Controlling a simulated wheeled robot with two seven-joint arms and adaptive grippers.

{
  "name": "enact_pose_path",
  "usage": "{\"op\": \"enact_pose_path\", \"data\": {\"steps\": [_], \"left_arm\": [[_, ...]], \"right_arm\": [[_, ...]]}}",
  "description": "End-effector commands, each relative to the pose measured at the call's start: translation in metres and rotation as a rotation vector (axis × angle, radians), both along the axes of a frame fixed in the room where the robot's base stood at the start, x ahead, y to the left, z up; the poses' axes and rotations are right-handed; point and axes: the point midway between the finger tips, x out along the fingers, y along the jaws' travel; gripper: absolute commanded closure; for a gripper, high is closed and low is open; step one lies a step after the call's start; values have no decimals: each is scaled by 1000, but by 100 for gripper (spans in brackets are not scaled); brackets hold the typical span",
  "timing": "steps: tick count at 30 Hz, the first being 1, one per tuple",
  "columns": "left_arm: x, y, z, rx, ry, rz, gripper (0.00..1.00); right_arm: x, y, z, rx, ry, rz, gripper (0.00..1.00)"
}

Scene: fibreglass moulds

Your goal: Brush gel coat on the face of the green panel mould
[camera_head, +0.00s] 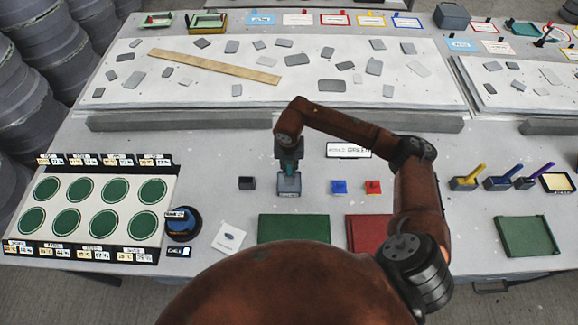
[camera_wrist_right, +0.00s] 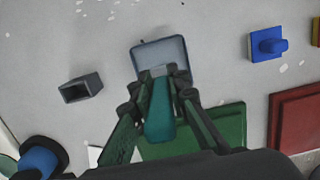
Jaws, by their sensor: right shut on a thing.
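The green panel mould (camera_head: 293,228) lies flat on the grey table in front of me. It also shows in the right wrist view (camera_wrist_right: 232,122), partly behind my gripper. My right gripper (camera_head: 288,158) is beyond the mould, over a grey-blue pot (camera_head: 289,185). In the right wrist view, my right gripper (camera_wrist_right: 160,88) is shut on a brush with a teal handle (camera_wrist_right: 160,118). Its grey ferrule (camera_wrist_right: 159,71) points at the pot (camera_wrist_right: 158,52). I cannot tell whether the bristles are in the pot or just above it. My left gripper is not in view.
A red panel mould (camera_head: 368,232) lies right of the green one. A dark empty holder (camera_head: 246,183), a blue block (camera_head: 339,187) and a red block (camera_head: 373,187) stand near the pot. A round dark-blue container (camera_head: 182,224) stands left. Several coloured-handled tools stand in pots (camera_head: 465,184) at right.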

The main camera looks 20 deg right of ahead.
Motion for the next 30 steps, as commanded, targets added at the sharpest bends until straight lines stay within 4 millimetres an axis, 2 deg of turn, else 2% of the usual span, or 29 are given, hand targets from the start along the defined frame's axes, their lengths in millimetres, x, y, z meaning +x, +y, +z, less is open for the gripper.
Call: {"op": "enact_pose_path", "data": {"steps": [3,22,30], "left_arm": [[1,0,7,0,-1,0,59],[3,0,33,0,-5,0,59],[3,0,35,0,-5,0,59]], "right_arm": [[1,0,13,0,-4,0,100],[2,0,62,0,-5,-1,100],[1,0,68,0,-5,-1,100]]}}
